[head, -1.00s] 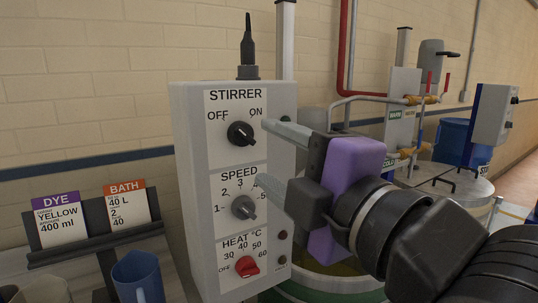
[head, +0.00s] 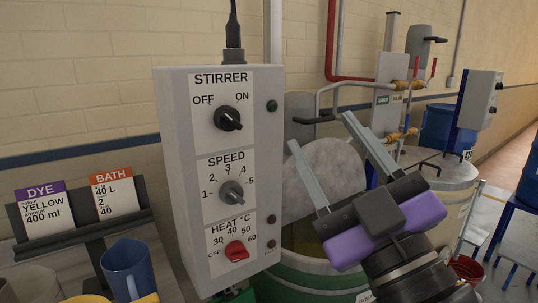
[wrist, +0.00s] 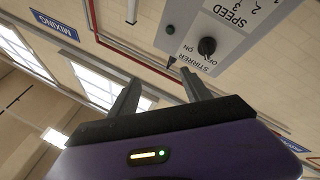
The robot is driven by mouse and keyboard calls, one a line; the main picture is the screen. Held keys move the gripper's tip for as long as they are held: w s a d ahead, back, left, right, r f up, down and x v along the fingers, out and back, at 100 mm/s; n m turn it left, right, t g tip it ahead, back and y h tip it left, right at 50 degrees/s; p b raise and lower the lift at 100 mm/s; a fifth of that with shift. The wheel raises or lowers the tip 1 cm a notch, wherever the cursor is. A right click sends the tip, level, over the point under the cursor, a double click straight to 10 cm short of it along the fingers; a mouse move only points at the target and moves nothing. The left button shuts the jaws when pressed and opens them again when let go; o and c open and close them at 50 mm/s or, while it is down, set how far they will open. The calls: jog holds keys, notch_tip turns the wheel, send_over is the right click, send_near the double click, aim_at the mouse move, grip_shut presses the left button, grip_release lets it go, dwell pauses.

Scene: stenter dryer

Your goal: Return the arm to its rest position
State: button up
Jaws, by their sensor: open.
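My gripper (head: 322,165) is open and empty, with its two grey fingers pointing up and left and its purple body below them. It stands to the right of the grey control box (head: 180,180), apart from it, in front of a round grey lid. The box carries the stirrer knob (head: 228,119), the speed knob (head: 231,192) and the red heat knob (head: 237,251). In the wrist view my gripper (wrist: 160,95) has its fingers spread, with the control box (wrist: 225,30) upside down beyond them.
A blue jug (head: 128,268) and the dye and bath cards (head: 115,192) on a dark stand are at the left. Red and grey pipes with brass valves (head: 410,85) are behind at the right. A blue stool (head: 515,235) and red bucket (head: 467,268) stand at the lower right.

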jog(key=s+d+f+m+h, duration=0.3)
jog(key=f+m, duration=0.1)
jog(key=f, duration=0.4)
jog(key=s+d+f+m+h, duration=0.3)
jog(key=f, duration=0.4)
jog(key=s+d+f+m+h, duration=0.3)
jog(key=f+m, duration=0.1)
jog(key=f, duration=0.4)
jog(key=s+d+f+g, duration=0.2)
jog(key=s+f+g, duration=0.1)
jog(key=s+f, duration=0.6)
jog(key=s+d+f+g, duration=0.2)
jog(key=s+f+g, duration=0.2)
jog(key=s+f, duration=0.5)
jog(key=s, duration=0.5)
jog(key=shift+s, duration=0.4)
